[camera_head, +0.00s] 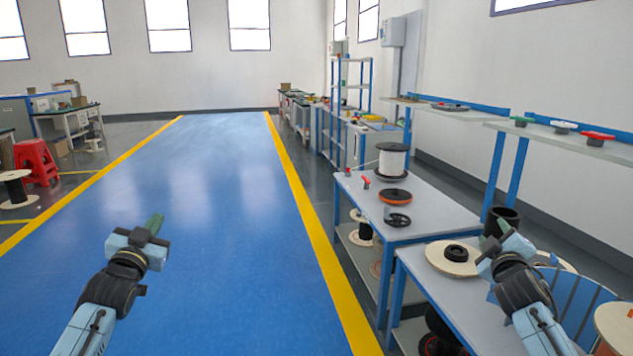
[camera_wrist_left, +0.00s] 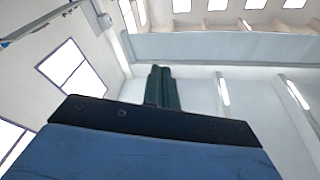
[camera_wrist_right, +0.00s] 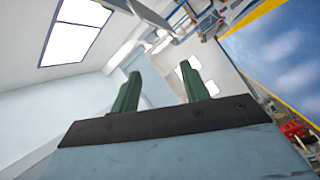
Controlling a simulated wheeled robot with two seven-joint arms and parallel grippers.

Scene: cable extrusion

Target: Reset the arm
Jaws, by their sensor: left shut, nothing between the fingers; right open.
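My left gripper (camera_head: 154,223) is over the blue floor lane at the lower left of the head view, pointing up and away. Its green fingers are together and empty, and they show closed in the left wrist view (camera_wrist_left: 162,88). My right gripper (camera_head: 494,237) is at the lower right of the head view, in front of the near table. Its fingers are apart with nothing between them in the right wrist view (camera_wrist_right: 164,92). Both wrist cameras look up toward walls, windows and ceiling.
Two work tables stand on the right; the farther one (camera_head: 432,208) holds a white spool (camera_head: 392,158) and reels. A wooden reel (camera_head: 440,260) lies on the near table. Shelves (camera_head: 560,139) line the right wall. A red stool (camera_head: 36,160) stands far left. The blue lane (camera_head: 230,200) is clear.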

